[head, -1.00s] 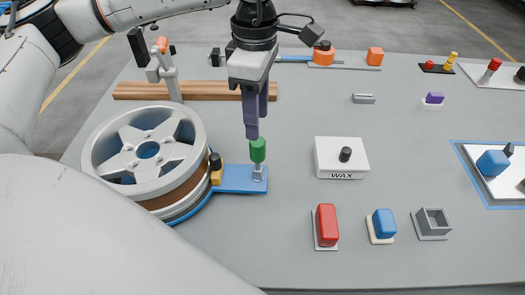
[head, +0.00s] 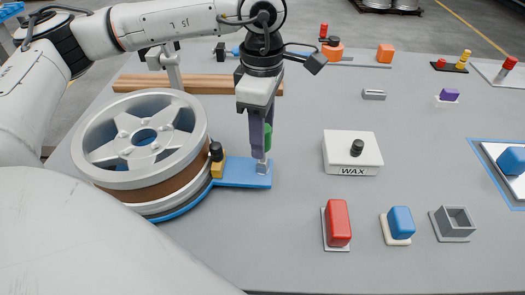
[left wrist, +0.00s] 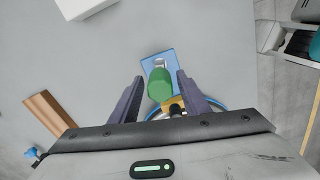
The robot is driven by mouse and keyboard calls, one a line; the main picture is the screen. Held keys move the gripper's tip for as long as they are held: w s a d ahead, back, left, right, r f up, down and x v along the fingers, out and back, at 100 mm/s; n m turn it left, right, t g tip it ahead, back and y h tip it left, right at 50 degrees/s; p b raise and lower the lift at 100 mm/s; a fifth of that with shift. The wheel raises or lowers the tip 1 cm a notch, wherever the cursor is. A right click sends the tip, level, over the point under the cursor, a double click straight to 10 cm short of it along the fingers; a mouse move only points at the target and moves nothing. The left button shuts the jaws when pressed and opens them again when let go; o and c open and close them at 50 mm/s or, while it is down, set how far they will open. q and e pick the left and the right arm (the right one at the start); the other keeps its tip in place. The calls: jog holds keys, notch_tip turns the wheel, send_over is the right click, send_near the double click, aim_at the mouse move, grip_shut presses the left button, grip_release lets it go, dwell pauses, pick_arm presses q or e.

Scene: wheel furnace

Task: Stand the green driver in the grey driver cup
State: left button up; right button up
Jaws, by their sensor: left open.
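The green driver (head: 268,135) stands upright, its lower end at a small metal holder on the blue plate (head: 235,172) beside the wheel. My left gripper (head: 262,146) points down at the driver, with its dark fingers partly hiding the green handle. In the left wrist view, the green handle (left wrist: 159,86) lies between the two spread fingers of my left gripper (left wrist: 159,78), with a gap on each side. My right gripper is not in view.
A spoked wheel (head: 142,140) stands left of the driver, with a yellow block and black knob (head: 216,152) close by. The white WAX box (head: 352,154), red block (head: 337,222) and blue block (head: 400,222) lie between driver and cup. Bare table shows around them.

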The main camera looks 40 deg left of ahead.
pick_arm(q)
grip_shut()
jog(key=shift+r+p, duration=0.35)
jog(key=shift+r, duration=0.25)
jog(key=shift+r+p, duration=1.2)
jog(key=shift+r, duration=0.8)
